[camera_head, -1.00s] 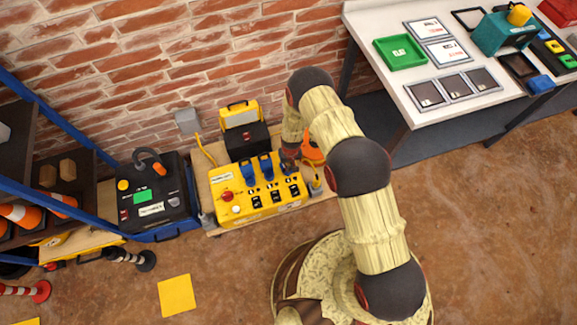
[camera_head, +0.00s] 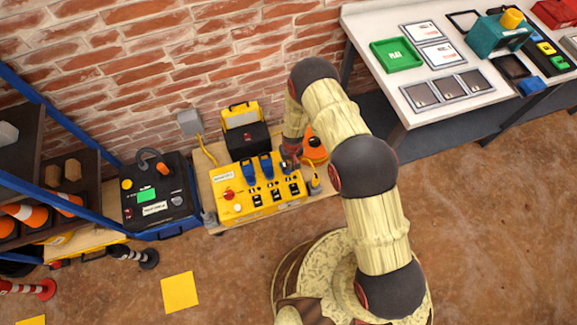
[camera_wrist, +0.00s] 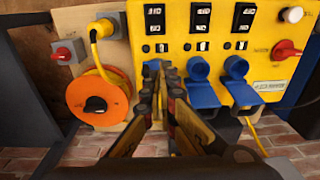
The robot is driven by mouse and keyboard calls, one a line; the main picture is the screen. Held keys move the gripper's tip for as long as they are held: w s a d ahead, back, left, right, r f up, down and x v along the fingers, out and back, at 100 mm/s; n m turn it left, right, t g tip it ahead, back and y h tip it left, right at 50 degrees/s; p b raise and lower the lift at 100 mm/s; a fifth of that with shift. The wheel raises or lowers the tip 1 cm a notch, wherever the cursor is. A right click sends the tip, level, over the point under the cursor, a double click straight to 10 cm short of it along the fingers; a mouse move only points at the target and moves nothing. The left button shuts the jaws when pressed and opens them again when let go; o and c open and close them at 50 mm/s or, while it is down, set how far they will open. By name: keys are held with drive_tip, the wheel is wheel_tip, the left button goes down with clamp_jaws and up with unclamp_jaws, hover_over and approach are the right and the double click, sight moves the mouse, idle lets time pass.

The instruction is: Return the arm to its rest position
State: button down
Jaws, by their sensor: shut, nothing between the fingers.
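My arm arches from its base toward the yellow socket panel (camera_head: 232,208) by the brick wall. My gripper (camera_head: 288,161) is at the panel's right end in the head view, small and partly hidden. In the wrist view my gripper (camera_wrist: 160,72) is shut and empty. Its fingertips point at the panel (camera_wrist: 176,50) near a blue part below the socket at the left. I cannot tell whether they touch it. Two blue socket covers (camera_wrist: 201,92) (camera_wrist: 237,88) stand open to the right of the fingers.
An orange cable reel (camera_wrist: 98,98) is close left of the fingers, with a yellow cable above. A black case (camera_head: 160,198) and a shelf rack (camera_head: 60,110) stand left. A white table (camera_head: 425,118) with trays is at the right.

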wheel_tip(320, 180, up, 8)
drive_tip(key=s+p, duration=0.1)
drive_tip(key=p, duration=0.1)
drive_tip(key=shift+s+d+r, duration=0.15)
drive_tip(key=shift+d, duration=0.2)
